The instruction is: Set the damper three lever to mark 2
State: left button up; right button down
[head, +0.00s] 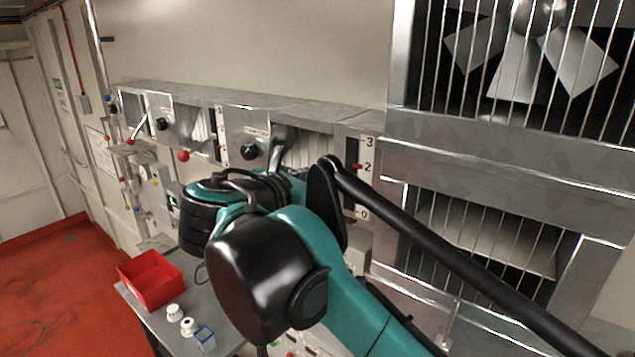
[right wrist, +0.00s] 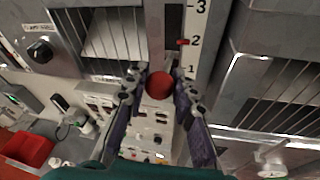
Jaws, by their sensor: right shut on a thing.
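The damper lever's red ball knob (right wrist: 159,85) is between the two fingers of my right gripper (right wrist: 160,77), which is shut on it in the right wrist view. Its scale (right wrist: 195,40) has marks 3, 2 and 1 beside a dark slot. A small red pointer (right wrist: 182,42) on the slot is level with mark 2. In the head view the scale (head: 367,165) shows with the red pointer (head: 357,166) at about 2; my right arm hides the knob and most of the gripper. My left gripper is not in view.
Other damper panels run along the wall to the left, with a red lever ball (head: 183,156) and a black knob (head: 250,151). A barred fan housing (head: 398,130) stands at right. A red bin (head: 150,283) and small white items sit on a grey table (head: 152,318) below.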

jog(key=shift+r, duration=0.15)
jog(key=c, duration=1.2)
grip_release()
jog(key=v, duration=1.2)
